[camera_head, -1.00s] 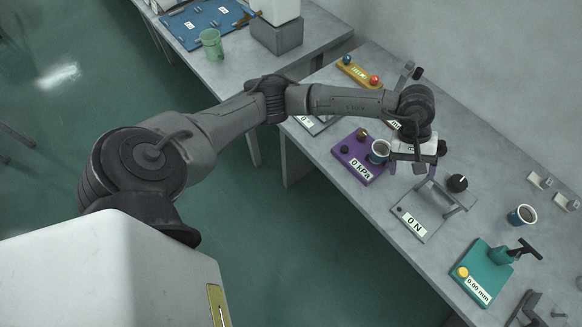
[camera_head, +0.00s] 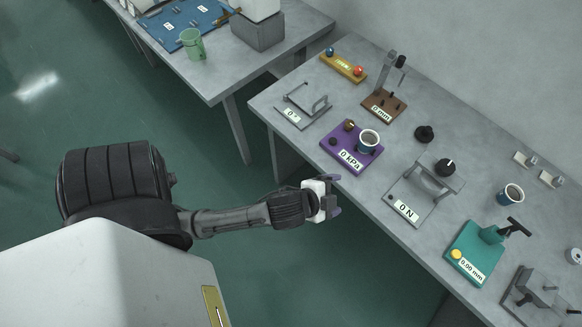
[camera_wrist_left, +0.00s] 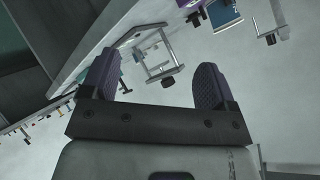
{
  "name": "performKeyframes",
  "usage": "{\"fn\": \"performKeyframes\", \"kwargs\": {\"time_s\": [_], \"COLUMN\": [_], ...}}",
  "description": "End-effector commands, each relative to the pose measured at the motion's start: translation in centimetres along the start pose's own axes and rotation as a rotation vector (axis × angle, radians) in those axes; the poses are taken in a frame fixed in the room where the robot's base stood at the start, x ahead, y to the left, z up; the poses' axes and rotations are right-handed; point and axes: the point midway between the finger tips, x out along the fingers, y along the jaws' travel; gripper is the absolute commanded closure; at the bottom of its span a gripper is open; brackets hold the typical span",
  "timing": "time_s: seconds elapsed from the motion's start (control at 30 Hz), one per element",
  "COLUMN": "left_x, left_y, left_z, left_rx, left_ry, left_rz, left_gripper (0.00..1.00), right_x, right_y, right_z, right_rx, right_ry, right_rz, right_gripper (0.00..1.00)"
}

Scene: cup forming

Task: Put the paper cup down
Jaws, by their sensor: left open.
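A paper cup (camera_head: 368,141), blue and white with a dark inside, stands upright on the purple 0 kPa fixture (camera_head: 338,160). A second, similar cup (camera_head: 510,194) stands on the bench farther right. My left gripper (camera_head: 335,196) is open and empty, in front of the bench edge, apart from both cups and the fixture. In the left wrist view its two purple-grey fingers (camera_wrist_left: 156,80) are spread with nothing between them. My right gripper is in neither view.
The grey bench (camera_head: 440,135) carries a 0 N frame (camera_head: 410,210), a teal 0.00 mm gauge (camera_head: 470,250), a brown stand (camera_head: 383,106) and a black knob (camera_head: 424,133). A green mug (camera_head: 193,44) stands on the other table. Open floor lies before the bench.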

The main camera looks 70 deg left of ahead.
Motion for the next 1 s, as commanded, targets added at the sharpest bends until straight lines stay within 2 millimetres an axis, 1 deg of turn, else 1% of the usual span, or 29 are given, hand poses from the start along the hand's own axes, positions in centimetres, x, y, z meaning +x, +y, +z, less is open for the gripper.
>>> {"fn": "performKeyframes", "kwargs": {"time_s": [0.03,0.1,0.2,0.3,0.4,0.53,0.83,1.0], "left_x": [-1.3,-3.0,-5.5,-7.5,-8.7,-9.2,-9.2,-9.9], "left_y": [1.6,3.6,5.8,7.3,8.0,8.4,8.3,7.5], "left_z": [2.2,4.8,7.3,8.8,9.6,9.9,9.8,9.1], "left_rx": [-0.101,-0.223,-0.349,-0.429,-0.471,-0.489,-0.487,-0.486], "left_ry": [-0.098,-0.226,-0.375,-0.48,-0.539,-0.567,-0.566,-0.566], "left_rz": [0.078,0.172,0.274,0.341,0.377,0.393,0.392,0.392], "left_gripper": [0.19,0.19,0.19,0.19,0.19,0.19,0.19,0.19], "right_x": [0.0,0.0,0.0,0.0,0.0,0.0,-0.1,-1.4], "right_y": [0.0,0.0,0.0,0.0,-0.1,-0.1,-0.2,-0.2], "right_z": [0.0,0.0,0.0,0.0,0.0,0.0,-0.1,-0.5], "right_rx": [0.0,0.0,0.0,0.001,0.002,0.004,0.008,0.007], "right_ry": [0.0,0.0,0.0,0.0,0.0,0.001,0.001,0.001], "right_rz": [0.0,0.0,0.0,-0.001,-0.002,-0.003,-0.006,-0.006], "right_gripper": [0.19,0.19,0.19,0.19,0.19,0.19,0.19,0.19]}}
